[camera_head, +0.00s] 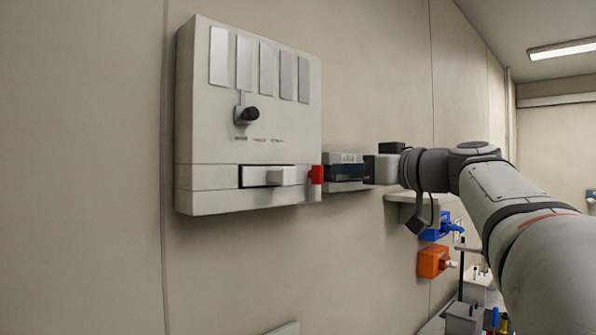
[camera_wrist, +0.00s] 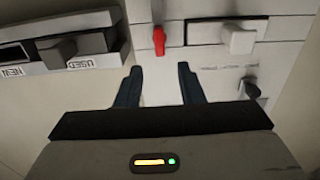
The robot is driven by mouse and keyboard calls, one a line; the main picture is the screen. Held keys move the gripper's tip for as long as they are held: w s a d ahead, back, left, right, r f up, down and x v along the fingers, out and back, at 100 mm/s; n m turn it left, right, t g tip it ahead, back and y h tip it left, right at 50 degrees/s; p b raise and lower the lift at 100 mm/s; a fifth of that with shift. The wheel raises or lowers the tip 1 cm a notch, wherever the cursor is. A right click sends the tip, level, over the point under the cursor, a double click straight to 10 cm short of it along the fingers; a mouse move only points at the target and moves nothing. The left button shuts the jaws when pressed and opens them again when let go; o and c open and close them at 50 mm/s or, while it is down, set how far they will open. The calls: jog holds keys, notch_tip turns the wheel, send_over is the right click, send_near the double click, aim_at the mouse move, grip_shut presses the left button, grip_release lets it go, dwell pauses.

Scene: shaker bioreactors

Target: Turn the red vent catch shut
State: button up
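The red vent catch (camera_head: 316,174) is a small red piece at the lower right edge of a pale wall-mounted unit (camera_head: 200,120). In the wrist view the red catch (camera_wrist: 159,40) hangs with its narrow end down, just beyond the fingertips and in line with the gap. My gripper (camera_wrist: 160,67) is open and empty, with its two dark blue fingers apart. In the head view my gripper (camera_head: 334,172) reaches in from the right, its fingers close to the catch. Whether they touch it cannot be told.
A white handle (camera_head: 282,175) sits in a slot left of the catch. A black knob (camera_head: 251,114) is above it. A holder labelled USED and NEW (camera_wrist: 80,45) is beside the unit. Blue (camera_head: 434,229) and orange (camera_head: 433,262) fittings are on the wall below my arm.

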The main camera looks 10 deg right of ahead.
aim_at(322, 169)
jog(key=p+x, duration=0.2)
jog(key=x, duration=0.4)
jog(key=shift+w+a+p, duration=0.1)
jog(key=shift+a+p, duration=0.05)
jog(key=shift+p, duration=0.15)
jog(key=shift+w+a, duration=0.2)
jog(key=shift+w, duration=0.1)
jog(key=shift+c, duration=0.3)
grip_shut()
